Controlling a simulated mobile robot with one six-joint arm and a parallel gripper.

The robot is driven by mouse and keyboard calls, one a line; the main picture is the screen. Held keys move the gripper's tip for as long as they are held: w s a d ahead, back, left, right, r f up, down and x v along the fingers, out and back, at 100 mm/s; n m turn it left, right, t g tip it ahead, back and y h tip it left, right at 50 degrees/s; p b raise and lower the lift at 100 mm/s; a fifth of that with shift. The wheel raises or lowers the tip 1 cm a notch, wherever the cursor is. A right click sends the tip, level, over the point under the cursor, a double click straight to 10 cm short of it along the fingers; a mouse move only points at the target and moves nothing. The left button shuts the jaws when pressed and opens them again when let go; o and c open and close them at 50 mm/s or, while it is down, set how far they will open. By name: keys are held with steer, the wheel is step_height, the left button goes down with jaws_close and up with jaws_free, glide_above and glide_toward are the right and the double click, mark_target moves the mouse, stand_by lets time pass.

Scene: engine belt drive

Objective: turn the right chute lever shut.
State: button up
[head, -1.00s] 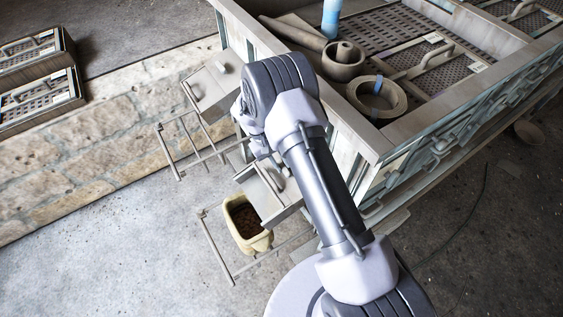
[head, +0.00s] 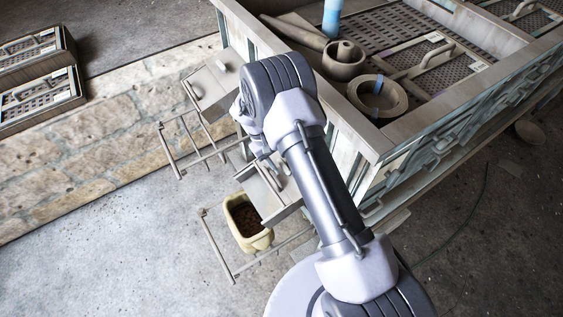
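The right chute (head: 268,200) is a pale metal box on the side of the large bench, partly covered by my arm. A small part at its top (head: 282,168), beside my forearm, may be its lever; I cannot tell its angle. A cream bucket (head: 243,236) with brown grains in it stands under the chute's mouth. The left chute (head: 207,88) has a pale block-like knob (head: 222,66) on top. My wrist is over the right chute's upper end. My gripper's fingers are hidden or too small to make out, so contact with the lever cannot be told.
Thin metal frames (head: 212,245) stick out below both chutes. The bench top (head: 405,125) carries a bowl (head: 343,60), a ring-shaped dish (head: 377,97) and a blue cylinder (head: 331,18). A low stone wall (head: 90,160) runs at left. The floor at lower left is clear.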

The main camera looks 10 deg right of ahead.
steer(key=p+v, duration=0.4)
steer(key=v, duration=1.3)
steer(key=shift+a, duration=0.2)
steer(key=shift+w+r, duration=0.1)
steer(key=shift+r, duration=0.05)
steer(key=s+d+r+m+t+y+b, duration=0.1)
steer(key=s+r+m+t+y+b, duration=0.1)
steer(key=s+r, duration=0.65)
steer(key=s+d+r+m+t+y+b, duration=0.2)
steer(key=s+r, duration=0.3)
steer(key=r, duration=0.6)
steer(key=s+m+t+y+b, duration=0.1)
steer(key=s+m+t+b, duration=0.2)
steer(key=s, duration=1.2)
steer(key=shift+s+a+f+m+t+y, duration=0.2)
steer(key=shift+f+m+t+y, duration=0.1)
steer(key=shift+t+y, duration=0.1)
